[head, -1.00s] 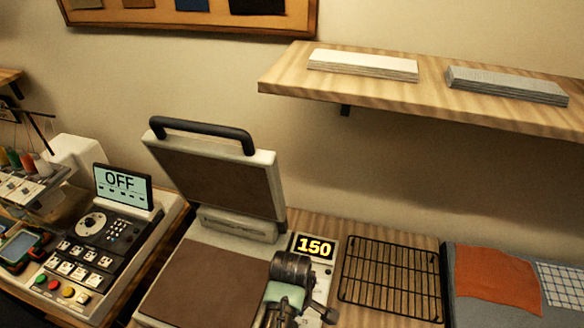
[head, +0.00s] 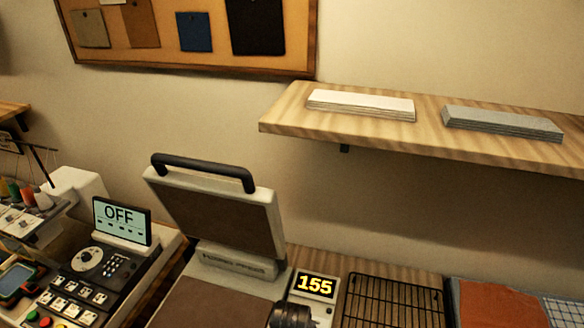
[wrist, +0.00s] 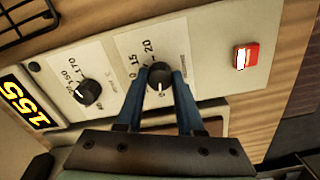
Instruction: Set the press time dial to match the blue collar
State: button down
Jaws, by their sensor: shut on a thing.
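In the wrist view, the press's control panel (wrist: 215,45) has two black dials. My gripper (wrist: 160,82) is shut on the dial marked 15 and 20 (wrist: 160,73), with a blue finger on either side. A short white mark shows on that dial's near side, away from the numbers. The other dial (wrist: 87,92), marked 150 and 170, stands free to the left. The press display (head: 315,284) reads 155 and also shows in the wrist view (wrist: 25,103). In the head view the heat press (head: 215,215) is open, and its dials are hidden. I cannot make out a blue collar.
A red switch (wrist: 246,56) sits right of the dials. A black wire rack (head: 393,302) and orange cloth (head: 500,303) lie right of the press. An embroidery machine with an OFF screen (head: 121,220) stands left. A shelf (head: 425,130) and swatch board (head: 190,62) are above.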

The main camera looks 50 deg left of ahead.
jog(key=shift+m, duration=0.3)
jog(key=m+p, duration=0.1)
jog(key=m, duration=0.3)
jog(key=shift+r+p, duration=0.1)
jog(key=shift+p, duration=0.25)
jog(key=m+p, duration=0.1)
jog(key=m, duration=0.5)
jog(key=shift+m, duration=0.4)
jog(key=m+p, duration=0.1)
jog(key=m, duration=1.1)
jog(key=shift+m, duration=0.3)
jog(key=c, duration=0.5)
grip_release()
